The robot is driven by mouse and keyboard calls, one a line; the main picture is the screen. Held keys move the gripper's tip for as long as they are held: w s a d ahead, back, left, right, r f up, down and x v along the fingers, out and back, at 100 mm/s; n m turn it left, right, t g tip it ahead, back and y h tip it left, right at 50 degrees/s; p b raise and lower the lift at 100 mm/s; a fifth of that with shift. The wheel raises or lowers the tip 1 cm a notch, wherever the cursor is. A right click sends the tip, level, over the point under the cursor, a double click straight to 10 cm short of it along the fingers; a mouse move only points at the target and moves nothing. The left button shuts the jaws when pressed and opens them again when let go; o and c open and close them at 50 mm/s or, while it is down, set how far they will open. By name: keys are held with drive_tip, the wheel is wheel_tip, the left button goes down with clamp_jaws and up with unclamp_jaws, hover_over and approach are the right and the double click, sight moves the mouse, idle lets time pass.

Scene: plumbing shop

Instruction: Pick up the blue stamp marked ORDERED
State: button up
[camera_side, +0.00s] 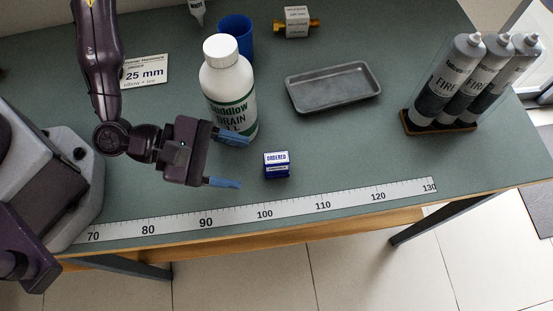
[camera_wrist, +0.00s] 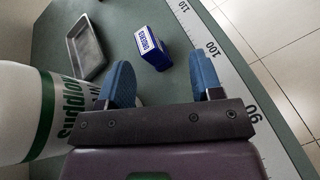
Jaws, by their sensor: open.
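The blue stamp (camera_side: 277,166) is a small box shape with a white label reading ORDERED. It stands on the green bench, just above the ruler strip, in the side view. In the wrist view the stamp (camera_wrist: 152,48) lies beyond the fingertips, between their lines, with its label turned to the left. My gripper (camera_side: 233,162) has two blue fingers spread apart with nothing between them. It is to the left of the stamp in the side view, with a gap between fingertips and stamp. The wrist view shows both fingers of my gripper (camera_wrist: 162,80) apart.
A white drain cleaner bottle (camera_side: 230,88) stands close by one finger; it also fills the left of the wrist view (camera_wrist: 22,110). A grey tray (camera_side: 333,88), blue cup (camera_side: 236,34) and cartridges in a stand (camera_side: 441,124) are farther back. The ruler (camera_side: 330,203) runs along the front edge.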

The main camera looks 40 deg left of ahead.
sight(266, 167)
drive_tip(key=f+n, duration=0.1)
drive_tip(key=a+n+t+y, duration=0.1)
drive_tip(key=n, duration=0.1)
drive_tip(key=f+n, duration=0.1)
drive_tip(key=n, duration=0.1)
drive_tip(key=shift+s+a+f+t, duration=0.2)
drive_tip(key=shift+a+f+t, duration=0.1)
drive_tip(key=shift+a+t, duration=0.1)
drive_tip(key=shift+w+d+f, duration=0.15)
drive_tip(key=shift+d, duration=0.05)
drive_tip(key=shift+y, duration=0.3)
drive_tip(key=x, duration=0.7)
drive_tip(key=c, duration=1)
